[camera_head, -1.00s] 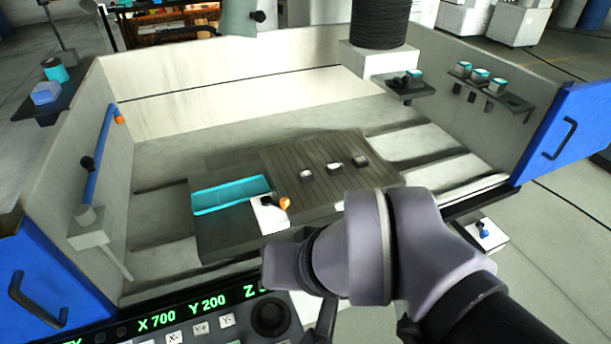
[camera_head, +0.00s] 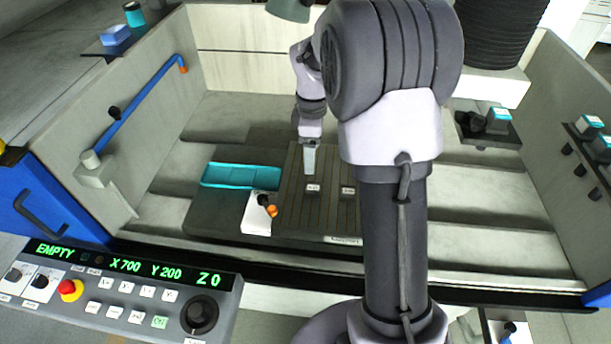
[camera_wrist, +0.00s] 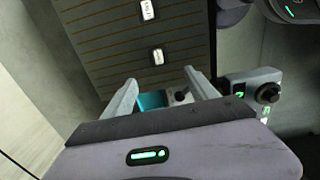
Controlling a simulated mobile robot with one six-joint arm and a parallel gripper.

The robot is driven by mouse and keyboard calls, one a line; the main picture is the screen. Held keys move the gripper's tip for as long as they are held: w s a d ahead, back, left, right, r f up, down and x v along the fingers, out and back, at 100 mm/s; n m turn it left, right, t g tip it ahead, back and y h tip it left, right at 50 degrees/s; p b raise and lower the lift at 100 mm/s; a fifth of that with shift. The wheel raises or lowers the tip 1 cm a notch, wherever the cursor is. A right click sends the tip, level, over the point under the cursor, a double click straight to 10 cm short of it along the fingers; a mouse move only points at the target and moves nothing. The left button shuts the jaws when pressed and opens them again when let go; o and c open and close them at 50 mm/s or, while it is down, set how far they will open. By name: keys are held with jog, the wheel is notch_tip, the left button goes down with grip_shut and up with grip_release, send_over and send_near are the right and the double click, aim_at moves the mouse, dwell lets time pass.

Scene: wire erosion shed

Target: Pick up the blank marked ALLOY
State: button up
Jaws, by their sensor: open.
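A small pale blank (camera_head: 313,188) lies on the slotted plate (camera_head: 328,220), with a second blank (camera_head: 348,191) to its right. Both have dark markings too small to read, so I cannot tell which is marked ALLOY. My gripper (camera_head: 309,168) is just above and behind the left blank in the head view, apart from it. In the wrist view my gripper (camera_wrist: 160,80) has its fingers spread with nothing between them. One blank (camera_wrist: 157,56) shows just beyond the fingertips, and another (camera_wrist: 148,10) at the top edge. My arm covers the plate's right part.
A teal-lined trough (camera_head: 240,176) and a white block with an orange-tipped lever (camera_head: 258,212) sit left of the plate. Tank walls enclose the area. A control panel (camera_head: 130,295) reading EMPTY stands in front. Side shelves hold teal-topped pieces (camera_head: 590,124).

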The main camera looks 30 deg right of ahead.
jog(key=b, duration=0.2)
send_over(313, 187)
jog(key=f, duration=0.8)
jog(key=shift+a, duration=0.3)
jog(key=f+b, duration=0.2)
jog(key=f, duration=0.1)
jog(key=f+b, duration=0.1)
jog(key=f, duration=0.1)
jog(key=shift+d+f, duration=0.1)
jog(key=shift+d, duration=0.15)
jog(key=shift+s, duration=0.1)
jog(key=shift+c, duration=1.1)
grip_shut()
